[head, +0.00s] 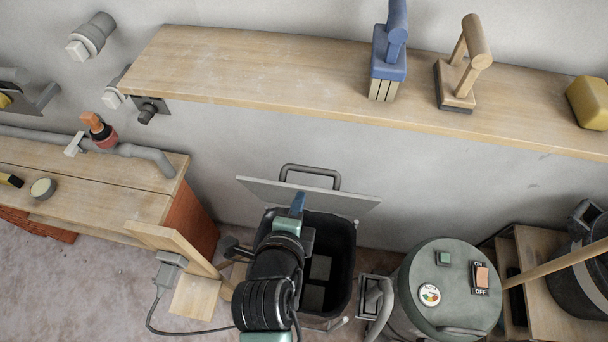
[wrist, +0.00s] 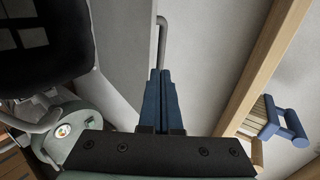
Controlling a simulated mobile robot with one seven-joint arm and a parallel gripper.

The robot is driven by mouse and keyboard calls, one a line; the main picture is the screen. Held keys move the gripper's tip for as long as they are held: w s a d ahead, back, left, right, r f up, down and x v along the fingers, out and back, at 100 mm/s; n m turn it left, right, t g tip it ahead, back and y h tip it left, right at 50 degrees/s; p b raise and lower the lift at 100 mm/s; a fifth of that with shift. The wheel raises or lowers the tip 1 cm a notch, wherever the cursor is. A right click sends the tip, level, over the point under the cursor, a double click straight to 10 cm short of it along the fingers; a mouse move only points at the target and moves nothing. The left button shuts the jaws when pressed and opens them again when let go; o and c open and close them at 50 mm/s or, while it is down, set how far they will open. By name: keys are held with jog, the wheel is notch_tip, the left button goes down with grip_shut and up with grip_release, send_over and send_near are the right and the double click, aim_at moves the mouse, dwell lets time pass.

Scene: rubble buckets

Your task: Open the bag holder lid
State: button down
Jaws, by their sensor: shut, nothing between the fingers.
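The bag holder (head: 350,262) stands on the floor against the wall, with a black bag (head: 340,235) inside. Its grey lid (head: 335,198) stands raised at the back, and the bag's mouth is uncovered. A grey bar handle (head: 311,169) shows beyond the lid's upper edge. In the wrist view the lid (wrist: 122,50) is a pale panel left of the fingers, with the handle (wrist: 161,40) ahead of them. My gripper (head: 299,196) is shut and empty, its blue fingers in front of the lid. Its fingertips (wrist: 160,72) look close to the lid; contact cannot be told.
A wooden shelf (head: 250,72) above holds a blue brush (head: 390,62), a wooden-handled tool (head: 460,80) and a yellow sponge (head: 590,102). A green drum vacuum (head: 440,300) stands to the right. A workbench (head: 110,190) is at left, with a wooden piece (head: 180,240) beside my arm.

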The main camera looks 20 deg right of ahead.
aim_at(309, 171)
jog(key=p+x, duration=0.2)
jog(key=x, duration=0.7)
jog(key=shift+w+d+p, duration=0.15)
jog(key=shift+w+p, duration=0.15)
jog(key=shift+p, duration=0.05)
jog(key=shift+w+d, duration=0.4)
jog(key=w+d+r+g+y+b, duration=0.1)
jog(key=w+d+g, duration=0.1)
jog(key=w+d, duration=0.2)
jog(key=shift+w+g+y, duration=0.3)
jog(key=shift+w, duration=0.75)
jog(key=shift+r, duration=0.1)
